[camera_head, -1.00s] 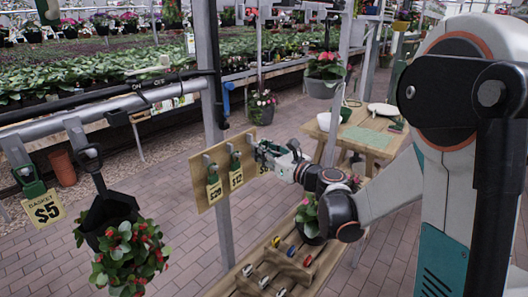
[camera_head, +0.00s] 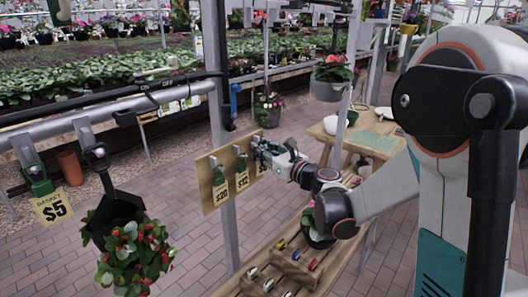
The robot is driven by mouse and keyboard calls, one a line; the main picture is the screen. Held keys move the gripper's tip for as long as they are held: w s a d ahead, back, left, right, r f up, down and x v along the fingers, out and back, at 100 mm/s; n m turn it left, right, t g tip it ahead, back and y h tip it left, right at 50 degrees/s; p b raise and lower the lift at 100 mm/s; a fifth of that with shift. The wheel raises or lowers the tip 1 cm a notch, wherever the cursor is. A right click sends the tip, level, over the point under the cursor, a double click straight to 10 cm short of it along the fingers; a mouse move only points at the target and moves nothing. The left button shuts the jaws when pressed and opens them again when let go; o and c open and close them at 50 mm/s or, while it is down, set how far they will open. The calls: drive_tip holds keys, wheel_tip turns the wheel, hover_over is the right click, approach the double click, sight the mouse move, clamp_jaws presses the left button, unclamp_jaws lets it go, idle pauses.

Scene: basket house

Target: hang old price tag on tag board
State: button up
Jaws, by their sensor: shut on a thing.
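The tag board (camera_head: 211,206) is a tan panel fixed by a metal post. Two price tags with green clips hang on it, a $20 tag (camera_head: 220,187) and a $12 tag (camera_head: 242,178). My gripper (camera_head: 264,155) is at the board's right end, beside the $12 tag. It is shut on the old price tag, which is mostly hidden by the fingers and seen at a shallow angle. I cannot tell whether that tag touches a hook. A $5 basket tag (camera_head: 51,208) hangs from a green clip on the rail at left.
A hanging basket with red flowers (camera_head: 135,254) hangs from the rail (camera_head: 60,133) at left. The post (camera_head: 229,240) stands close to the board. A wooden bench (camera_head: 325,262) with small coloured items and a potted plant lies below my arm.

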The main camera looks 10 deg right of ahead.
drive_tip(key=shift+w+a, duration=0.15)
drive_tip(key=shift+w, duration=0.05)
idle(0.7)
drive_tip(key=shift+f+b, duration=0.2)
drive_tip(key=shift+b, duration=0.25)
drive_tip(key=shift+f, duration=0.1)
drive_tip(key=shift+c, duration=0.2)
drive_tip(key=shift+w+a+f, duration=0.15)
drive_tip(key=shift+w, duration=0.05)
clamp_jaws()
drive_tip(key=o, duration=0.7)
unclamp_jaws()
drive_tip(key=shift+o, duration=1.4)
drive_tip(key=shift+w+f, duration=0.2)
drive_tip(key=shift+w, duration=0.05)
drive_tip(key=shift+s, duration=0.1)
